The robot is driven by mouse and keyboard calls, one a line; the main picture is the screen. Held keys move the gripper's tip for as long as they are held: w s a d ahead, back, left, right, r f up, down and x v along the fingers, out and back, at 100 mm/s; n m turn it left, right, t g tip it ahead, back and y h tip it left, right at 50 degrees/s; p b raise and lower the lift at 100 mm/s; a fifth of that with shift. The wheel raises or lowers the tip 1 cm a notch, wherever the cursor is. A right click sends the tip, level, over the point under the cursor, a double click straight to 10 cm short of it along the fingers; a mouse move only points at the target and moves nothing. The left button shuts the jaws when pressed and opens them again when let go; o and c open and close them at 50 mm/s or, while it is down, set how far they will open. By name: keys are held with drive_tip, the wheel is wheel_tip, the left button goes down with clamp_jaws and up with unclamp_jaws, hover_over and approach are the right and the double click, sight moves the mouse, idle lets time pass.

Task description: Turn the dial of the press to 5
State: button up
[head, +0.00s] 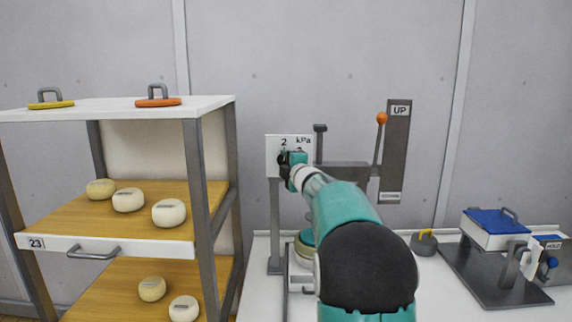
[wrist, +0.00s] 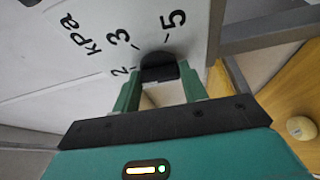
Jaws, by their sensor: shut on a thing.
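The press's white dial plate (head: 275,143) faces me in the middle of the head view, marked kPa. In the wrist view the plate (wrist: 150,20) shows the marks 2, 3 and 5 around a black dial (wrist: 158,66). My gripper (wrist: 160,80) is shut on the dial, with one green finger on each side. I cannot tell which mark the dial points to. In the head view my gripper (head: 291,168) is at the plate's lower part and hides the dial and some marks. The press's lever has an orange knob (head: 382,118) beside a grey UP plate (head: 397,150).
A shelf rack (head: 215,180) with several pale cheeses stands at the left. Yellow (head: 50,105) and orange (head: 158,102) handled lids lie on its top. A blue-lidded device (head: 495,222) and a dark weight with a yellow handle (head: 424,243) are at the right on the white table.

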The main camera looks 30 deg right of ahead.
drive_tip(key=m+h, duration=0.1)
drive_tip(key=m, duration=0.3)
drive_tip(key=m+t+h, duration=0.1)
drive_tip(key=m+h, duration=0.1)
drive_tip(key=m, duration=0.3)
drive_tip(key=m+t+h, duration=0.1)
drive_tip(key=m, duration=0.3)
drive_tip(key=shift+w+a+f+m+h, duration=0.1)
drive_tip(key=shift+f+m+h, duration=0.2)
drive_tip(key=shift+h, duration=0.1)
drive_tip(key=m+h, duration=0.1)
drive_tip(key=m, duration=0.3)
drive_tip(key=m+g+h, duration=0.1)
drive_tip(key=m+h, duration=0.1)
drive_tip(key=m, duration=0.1)
drive_tip(key=shift+a+m+h, duration=0.15)
drive_tip(key=shift+m+h, duration=0.15)
drive_tip(key=shift+m, duration=0.1)
drive_tip(key=m+g+h, duration=0.1)
drive_tip(key=m, duration=0.2)
drive_tip(key=m+g+h, duration=0.1)
drive_tip(key=m, duration=0.2)
drive_tip(key=m+g+h, duration=0.1)
drive_tip(key=m, duration=0.2)
drive_tip(key=shift+w+a+g, duration=0.1)
drive_tip(key=shift+w+g, duration=0.05)
drive_tip(key=shift+g, duration=0.15)
drive_tip(key=shift+m, duration=0.3)
drive_tip(key=o, duration=1)
